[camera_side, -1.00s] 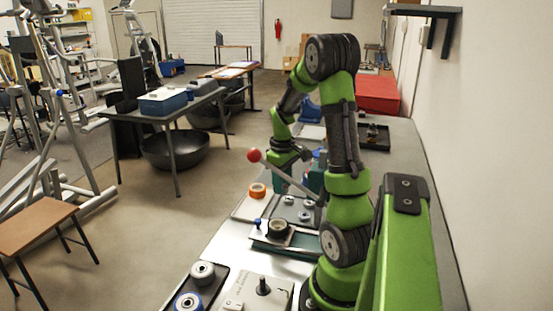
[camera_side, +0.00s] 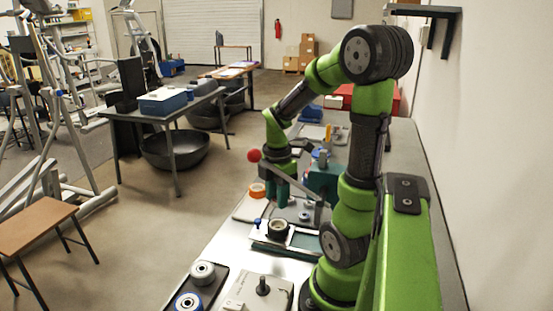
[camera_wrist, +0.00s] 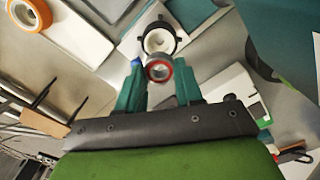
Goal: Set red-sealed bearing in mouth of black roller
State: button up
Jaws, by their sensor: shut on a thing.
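The black roller (camera_side: 278,229) stands in a fixture, its pale mouth facing up. It also shows in the wrist view (camera_wrist: 157,27) as a black ring with a light inside. My gripper (camera_wrist: 159,68) has two teal fingers, shut on the red-sealed bearing (camera_wrist: 159,72), a grey ring with a red band. In the wrist view the bearing overlaps the roller's near edge; whether they touch I cannot tell. In the side view my gripper (camera_side: 282,201) is behind the roller, and the bearing cannot be made out there.
A roller with an orange rim (camera_side: 257,190) lies to the left. Small bearings (camera_side: 305,215) sit on a plate to the right. Grey rollers (camera_side: 202,271) and a box with a black knob (camera_side: 263,286) are in front.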

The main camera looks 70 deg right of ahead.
aim_at(277, 225)
jog(key=shift+f, duration=2.9)
jog(key=shift+f, duration=0.55)
jog(key=o, duration=0.8)
jog(key=shift+c, duration=0.2)
jog(key=shift+r, duration=5.5)
